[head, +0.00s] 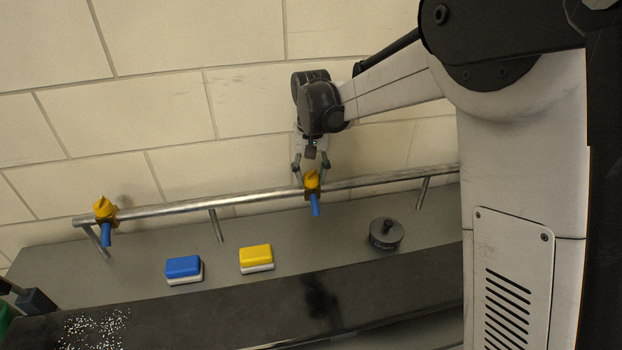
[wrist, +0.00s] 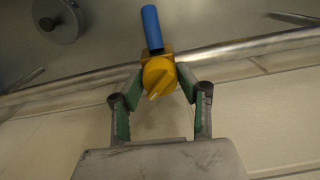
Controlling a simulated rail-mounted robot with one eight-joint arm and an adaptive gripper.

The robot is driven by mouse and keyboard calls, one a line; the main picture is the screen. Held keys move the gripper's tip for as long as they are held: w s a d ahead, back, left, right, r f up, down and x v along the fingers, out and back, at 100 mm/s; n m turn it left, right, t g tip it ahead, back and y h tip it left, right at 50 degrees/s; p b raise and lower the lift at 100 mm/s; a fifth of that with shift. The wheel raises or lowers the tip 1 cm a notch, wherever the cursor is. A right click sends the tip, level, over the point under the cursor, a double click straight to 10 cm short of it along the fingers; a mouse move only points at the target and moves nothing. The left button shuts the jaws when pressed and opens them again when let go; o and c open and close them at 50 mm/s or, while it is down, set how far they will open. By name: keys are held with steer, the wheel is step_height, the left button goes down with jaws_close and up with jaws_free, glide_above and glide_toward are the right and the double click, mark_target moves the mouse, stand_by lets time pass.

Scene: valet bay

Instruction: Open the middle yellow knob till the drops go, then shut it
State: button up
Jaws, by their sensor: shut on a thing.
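The middle yellow knob (head: 312,181) sits on a tap on the metal pipe (head: 250,198), with a blue spout (head: 315,205) pointing down. My gripper (head: 310,170) comes from above, its fingers on either side of this knob. In the wrist view the round knob (wrist: 159,76) is between the green-padded fingers (wrist: 161,84), which are shut on it. Its raised ridge runs diagonally. The blue spout (wrist: 152,27) points away from my gripper. I cannot make out drops falling from the spout.
Another yellow-knobbed tap (head: 104,209) is at the pipe's left end. A blue sponge (head: 183,267), a yellow sponge (head: 256,256) and a dark round lidded item (head: 386,234) sit on the grey shelf. A dark patch (head: 320,297) lies below the middle tap. Pale specks (head: 95,327) cover the lower left.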

mark_target(311, 172)
steer(key=n+b, duration=0.2)
steer(key=n, duration=0.2)
steer(key=shift+f+n, duration=0.1)
steer(key=shift+n, duration=0.2)
steer(key=shift+n+b, duration=1.25)
steer(key=shift+n, duration=1.35)
steer(key=o, duration=1.1)
steer(key=shift+o, duration=0.2)
step_height(311, 172, up, 12)
